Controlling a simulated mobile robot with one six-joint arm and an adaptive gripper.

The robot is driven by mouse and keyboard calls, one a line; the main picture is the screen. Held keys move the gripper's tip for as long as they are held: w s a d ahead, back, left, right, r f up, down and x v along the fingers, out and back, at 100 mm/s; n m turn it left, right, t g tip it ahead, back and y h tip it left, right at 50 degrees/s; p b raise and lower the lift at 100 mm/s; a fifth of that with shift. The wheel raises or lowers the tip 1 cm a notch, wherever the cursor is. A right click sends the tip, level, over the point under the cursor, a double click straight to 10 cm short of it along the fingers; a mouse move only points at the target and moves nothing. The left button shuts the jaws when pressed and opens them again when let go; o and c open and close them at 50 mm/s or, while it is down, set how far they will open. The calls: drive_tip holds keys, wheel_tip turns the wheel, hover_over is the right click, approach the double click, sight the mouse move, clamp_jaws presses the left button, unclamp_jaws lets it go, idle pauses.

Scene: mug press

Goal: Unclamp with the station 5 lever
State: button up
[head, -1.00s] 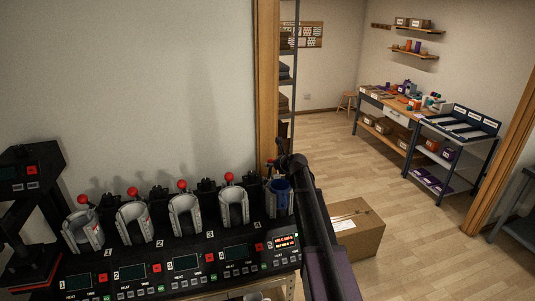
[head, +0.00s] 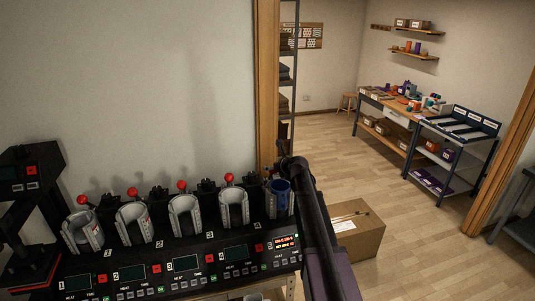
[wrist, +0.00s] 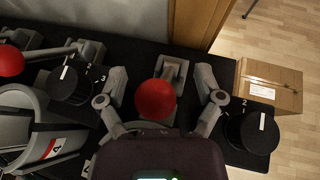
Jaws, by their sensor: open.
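The station 5 lever shows in the wrist view as a round red knob (wrist: 155,99) on a grey metal bracket. My gripper (wrist: 162,80) is open, with one finger on each side of the knob and a gap on both sides. In the head view my gripper (head: 285,163) is at the right end of the press, behind a blue mug (head: 279,200) in station 5. The knob of that station is hidden there by my arm. The station 5 display (head: 285,242) is lit with orange-red text.
Black dials stand to the left (wrist: 68,85) and right (wrist: 252,130) of my fingers. The neighbouring red knob (wrist: 10,61) is at the left edge of the wrist view. Grey clamps fill the other stations. A cardboard box (head: 357,231) is on the floor beyond the press.

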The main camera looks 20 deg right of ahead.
drive_tip(key=shift+s+d+r+p, duration=0.1)
drive_tip(key=shift+s+r+p, duration=0.2)
drive_tip(key=shift+r+p, duration=0.7)
drive_tip(key=shift+s+d+r+p, duration=0.1)
drive_tip(key=shift+s+r+p, duration=0.15)
drive_tip(key=shift+r+p, duration=0.7)
drive_tip(key=shift+s+d+r+p, duration=0.1)
drive_tip(key=shift+s+r+p, duration=0.2)
drive_tip(key=shift+r+p, duration=0.7)
